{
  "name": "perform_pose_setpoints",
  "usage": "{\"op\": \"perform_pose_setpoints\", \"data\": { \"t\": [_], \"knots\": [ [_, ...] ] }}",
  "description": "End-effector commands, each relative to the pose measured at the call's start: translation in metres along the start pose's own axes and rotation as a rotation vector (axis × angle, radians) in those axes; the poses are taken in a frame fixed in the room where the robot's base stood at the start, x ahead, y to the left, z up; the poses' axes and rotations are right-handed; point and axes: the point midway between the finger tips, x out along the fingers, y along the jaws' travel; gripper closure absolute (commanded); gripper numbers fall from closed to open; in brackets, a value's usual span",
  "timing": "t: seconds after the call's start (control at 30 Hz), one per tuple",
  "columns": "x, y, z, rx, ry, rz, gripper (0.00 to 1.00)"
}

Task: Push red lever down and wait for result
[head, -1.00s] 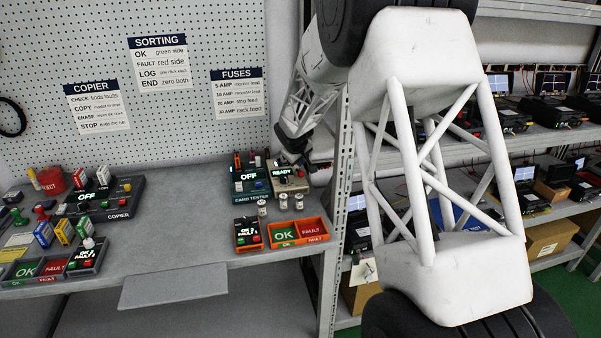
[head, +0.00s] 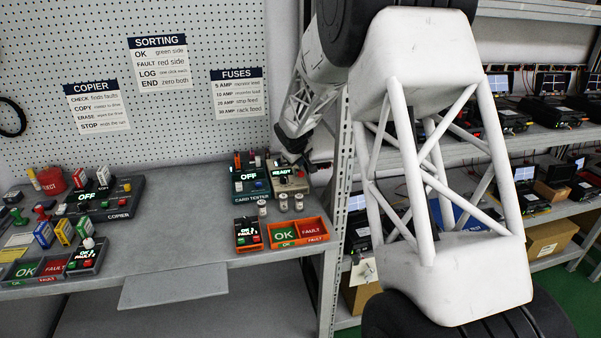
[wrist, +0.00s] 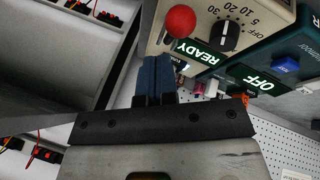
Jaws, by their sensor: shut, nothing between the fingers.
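The red lever's ball knob (wrist: 180,20) shows in the wrist view on a beige tester box (wrist: 265,12). The box has a black dial and a lit display reading READY (wrist: 203,54). My gripper (wrist: 153,62) is shut and empty, its blue fingertips just beside and below the knob in the picture. I cannot tell whether they touch the lever. In the head view the beige tester (head: 289,183) stands at the back right of the bench, with its display reading READY, and my gripper partly covers it.
A teal card tester (head: 250,182) reading OFF stands directly left of the beige box. Several small cylinders (head: 284,203) and an orange OK/FAULT tray (head: 315,229) lie in front. A rack post (head: 340,190) stands close on the right. The middle of the bench is clear.

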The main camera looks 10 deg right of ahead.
Motion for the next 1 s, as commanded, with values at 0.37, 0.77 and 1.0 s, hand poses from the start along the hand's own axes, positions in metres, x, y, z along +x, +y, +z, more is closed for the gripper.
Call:
{"op": "perform_pose_setpoints", "data": {
  "t": [0.37, 0.77, 1.0],
  "knots": [
    [0.0021, -0.0016, 0.0016, 0.000, -0.001, 0.000, 1.00],
    [0.0058, -0.0045, 0.0041, 0.001, 0.000, 0.000, 1.00],
    [0.0060, -0.0045, 0.0043, 0.000, 0.000, 0.000, 1.00]
  ]
}}
